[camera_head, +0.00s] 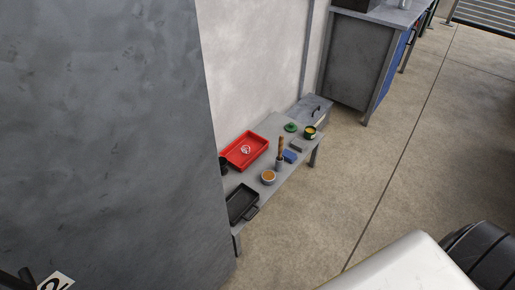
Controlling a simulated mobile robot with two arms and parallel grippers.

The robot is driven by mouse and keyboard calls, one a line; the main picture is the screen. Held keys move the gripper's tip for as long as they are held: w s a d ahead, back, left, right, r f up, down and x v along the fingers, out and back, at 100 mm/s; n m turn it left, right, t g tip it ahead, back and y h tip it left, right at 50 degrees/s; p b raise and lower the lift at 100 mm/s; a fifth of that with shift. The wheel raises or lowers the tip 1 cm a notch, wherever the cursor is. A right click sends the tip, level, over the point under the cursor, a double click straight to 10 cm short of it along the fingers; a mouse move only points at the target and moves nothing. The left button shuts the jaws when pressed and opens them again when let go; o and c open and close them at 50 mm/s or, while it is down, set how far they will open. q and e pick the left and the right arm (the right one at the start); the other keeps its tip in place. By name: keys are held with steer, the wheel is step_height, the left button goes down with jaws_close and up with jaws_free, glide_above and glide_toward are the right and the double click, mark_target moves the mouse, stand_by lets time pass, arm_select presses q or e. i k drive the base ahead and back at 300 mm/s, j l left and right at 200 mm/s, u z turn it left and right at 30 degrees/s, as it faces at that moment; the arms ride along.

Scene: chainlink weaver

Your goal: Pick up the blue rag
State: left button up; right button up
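A small blue piece (290,156), which looks like the folded blue rag, lies on a low grey bench (264,203) against the wall. It sits toward the bench's right front edge, close to an upright brown-handled tool or holder (280,154) on its left and a small grey block (297,146) behind it. It is too small to make out its folds. Neither of my grippers shows in the head view, and nothing is touching the blue piece.
The bench also bears a red tray (245,150), a black tray (242,203), an orange-filled bowl (268,177), a dark cup (310,132) and a green item (291,127). A grey wall (100,130) blocks the left. Concrete floor (360,185) is open right of the bench.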

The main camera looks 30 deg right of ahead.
mark_target(291, 157)
steer(key=i+l+u, duration=0.2)
steer(key=l, duration=0.4)
steer(key=i+l+u, duration=0.25)
steer(key=l, duration=0.35)
steer(key=l+u, duration=0.2)
steer(key=l, duration=0.45)
steer(key=i+l+u, duration=0.25)
steer(key=l, duration=0.45)
steer(key=k+j, duration=0.05)
steer(key=k, duration=0.05)
